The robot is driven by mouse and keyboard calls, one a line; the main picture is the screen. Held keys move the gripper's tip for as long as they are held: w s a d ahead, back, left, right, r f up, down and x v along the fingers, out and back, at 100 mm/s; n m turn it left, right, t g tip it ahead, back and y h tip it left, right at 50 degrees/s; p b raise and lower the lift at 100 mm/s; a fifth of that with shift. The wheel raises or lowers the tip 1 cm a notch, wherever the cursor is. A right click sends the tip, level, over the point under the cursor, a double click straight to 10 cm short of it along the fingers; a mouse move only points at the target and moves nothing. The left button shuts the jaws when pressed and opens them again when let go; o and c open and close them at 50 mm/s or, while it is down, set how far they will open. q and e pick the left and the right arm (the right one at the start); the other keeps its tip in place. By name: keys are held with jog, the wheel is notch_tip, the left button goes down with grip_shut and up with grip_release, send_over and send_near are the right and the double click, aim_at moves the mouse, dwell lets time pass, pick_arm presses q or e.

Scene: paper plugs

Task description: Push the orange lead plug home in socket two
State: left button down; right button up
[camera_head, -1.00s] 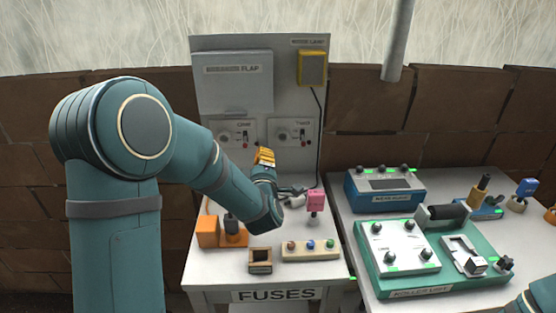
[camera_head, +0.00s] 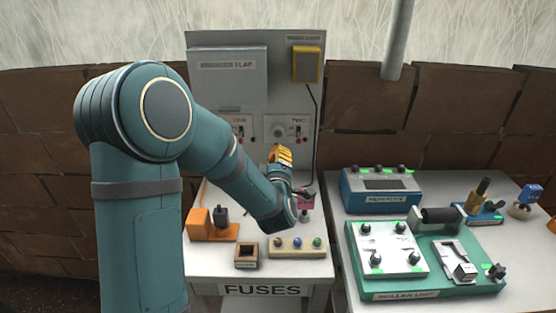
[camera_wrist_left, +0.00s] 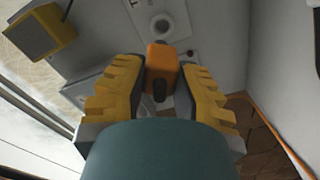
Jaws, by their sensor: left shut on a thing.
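My left gripper (camera_head: 281,155) is in front of the upright panel, just below socket two (camera_head: 278,129) in the head view. In the left wrist view its yellow fingers (camera_wrist_left: 160,88) are shut on the orange plug (camera_wrist_left: 161,58). The plug's end points toward the round socket (camera_wrist_left: 163,25), which shows clear beyond it. The plug looks apart from the socket; the exact gap is hard to judge. My right gripper is not in view.
A yellow lamp box (camera_head: 306,64) and a grey flap (camera_head: 227,78) are above the sockets.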

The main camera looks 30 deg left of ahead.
pick_arm(q)
jog(key=shift+b, duration=0.4)
jog(key=shift+b+x, duration=0.35)
jog(key=shift+x, duration=2.55)
jog(key=shift+f, duration=0.2)
jog(key=shift+x, duration=1.8)
jog(key=c, duration=0.8)
grip_release()
jog(key=shift+o, duration=0.2)
jog(key=shift+s, duration=0.1)
